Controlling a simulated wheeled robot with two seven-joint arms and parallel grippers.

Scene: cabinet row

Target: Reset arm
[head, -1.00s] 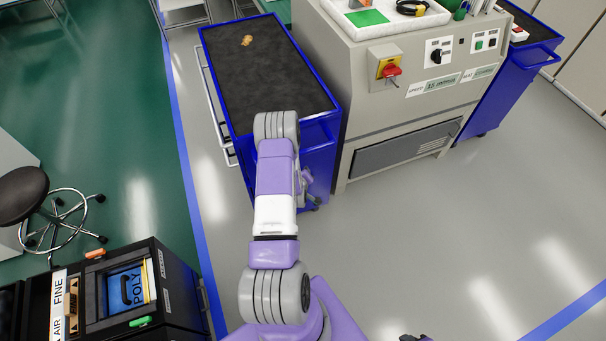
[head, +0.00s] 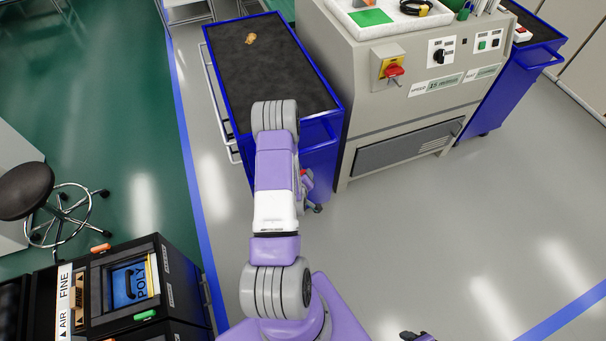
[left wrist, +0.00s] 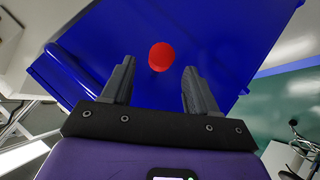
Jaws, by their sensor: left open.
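My left arm reaches from the bottom of the head view toward the blue cart (head: 322,160); its own links largely hide the gripper there. In the left wrist view my left gripper (left wrist: 157,80) is open, with two dark fingers apart and nothing held between them. A round red object (left wrist: 161,56) shows beyond and between the fingertips, against the cart's blue surface (left wrist: 225,40). Whether it is attached to the cart I cannot tell. A dark piece at the bottom edge of the head view appears to be my right gripper (head: 412,337), mostly cut off.
The cart's dark top (head: 265,75) holds a small orange-brown item (head: 250,38). A grey machine (head: 400,110) with a red-and-yellow switch (head: 391,70) stands to its right. Black drawers (head: 172,290) and a stool (head: 28,190) are at left. The floor at lower right is clear.

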